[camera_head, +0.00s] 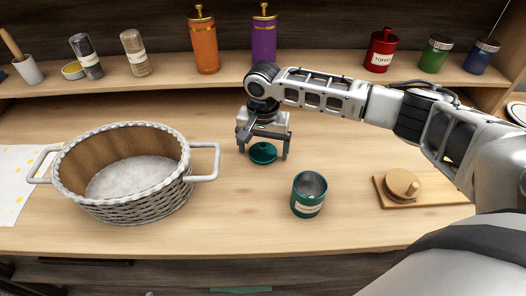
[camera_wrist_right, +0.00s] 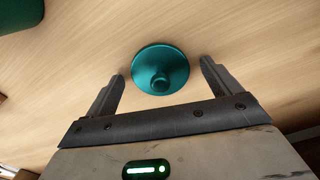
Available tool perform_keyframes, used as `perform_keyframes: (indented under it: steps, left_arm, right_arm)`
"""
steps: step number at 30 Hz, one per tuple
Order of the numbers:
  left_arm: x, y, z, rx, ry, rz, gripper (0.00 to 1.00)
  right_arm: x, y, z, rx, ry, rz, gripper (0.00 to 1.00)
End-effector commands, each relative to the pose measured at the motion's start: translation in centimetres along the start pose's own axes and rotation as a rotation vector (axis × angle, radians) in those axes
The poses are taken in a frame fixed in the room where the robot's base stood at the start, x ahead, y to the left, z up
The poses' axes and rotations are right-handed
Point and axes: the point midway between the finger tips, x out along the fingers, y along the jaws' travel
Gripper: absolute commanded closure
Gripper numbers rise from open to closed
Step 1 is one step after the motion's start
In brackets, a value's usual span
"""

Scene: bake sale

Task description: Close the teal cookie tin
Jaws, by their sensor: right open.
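The teal cookie tin (camera_head: 308,196) stands upright and open on the table, right of centre in the head view. Its metallic inside shows, and it has a pale label on its front. Its teal lid (camera_head: 263,153) lies on the table behind and to the left of the tin, knob up; it also shows in the right wrist view (camera_wrist_right: 160,72). My right gripper (camera_head: 264,153) is open, with its two fingers on either side of the lid and gaps between fingers and lid in the wrist view (camera_wrist_right: 163,77). My left gripper is not in view.
A white wicker basket (camera_head: 140,212) stands at the left on the table. A wooden board (camera_head: 450,191) with a round wooden piece (camera_head: 403,184) lies at the right. A shelf (camera_head: 160,88) with several jars and bottles runs along the back. Table between basket and tin is clear.

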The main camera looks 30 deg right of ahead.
Motion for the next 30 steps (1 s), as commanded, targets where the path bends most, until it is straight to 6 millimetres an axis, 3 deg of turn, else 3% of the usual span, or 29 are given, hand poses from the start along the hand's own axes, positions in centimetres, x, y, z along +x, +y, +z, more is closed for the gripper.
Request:
perform_keyframes:
  steps: [3, 8, 9, 23, 30]
  left_arm:
    - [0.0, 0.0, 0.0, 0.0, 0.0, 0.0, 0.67]
    - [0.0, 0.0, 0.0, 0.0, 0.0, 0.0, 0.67]
    - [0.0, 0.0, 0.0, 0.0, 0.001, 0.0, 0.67]
    - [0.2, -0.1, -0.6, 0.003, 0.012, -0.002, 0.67]
    - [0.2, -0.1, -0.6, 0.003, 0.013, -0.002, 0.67]
  right_arm:
    - [0.0, 0.0, 0.0, 0.0, 0.0, 0.0, 0.1]
    - [0.0, 0.0, 0.0, 0.0, 0.0, 0.0, 0.55]
    - [0.0, 0.0, 0.0, 0.0, 0.0, 0.0, 0.57]
    - [-0.6, 0.0, 0.0, 0.0, 0.0, -0.001, 0.58]
    - [-3.7, -0.1, 0.3, -0.003, 0.0, -0.004, 0.58]
